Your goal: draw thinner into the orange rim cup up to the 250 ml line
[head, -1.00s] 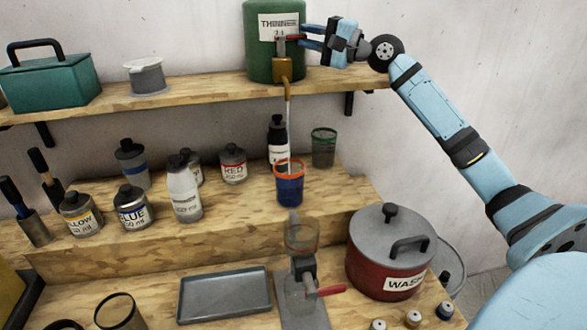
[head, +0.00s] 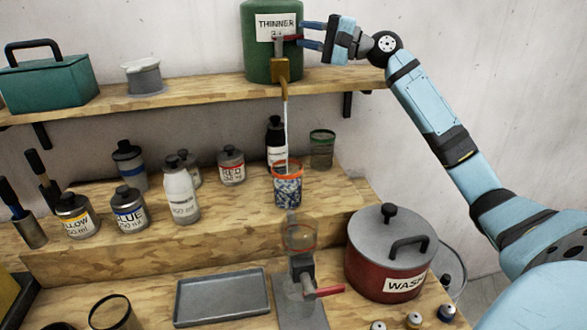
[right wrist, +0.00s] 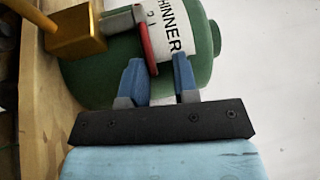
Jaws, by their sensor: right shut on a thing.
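The green thinner drum (head: 258,50) stands on the upper shelf with a brass tap (head: 281,70) at its front. A thin pale stream (head: 286,125) falls from the spout into the orange rim cup (head: 288,190) on the step below. The cup stands upright; its wall looks mottled blue and white, and I cannot read its lines or level. My right gripper (head: 304,36) is shut on the tap's red lever (head: 289,38). In the right wrist view its fingers (right wrist: 158,72) flank the red lever (right wrist: 146,42) before the drum (right wrist: 95,78). My left gripper is not in view.
Below are a clear cup on a stand (head: 299,238), a tray (head: 222,298) and a wash pot (head: 385,265).

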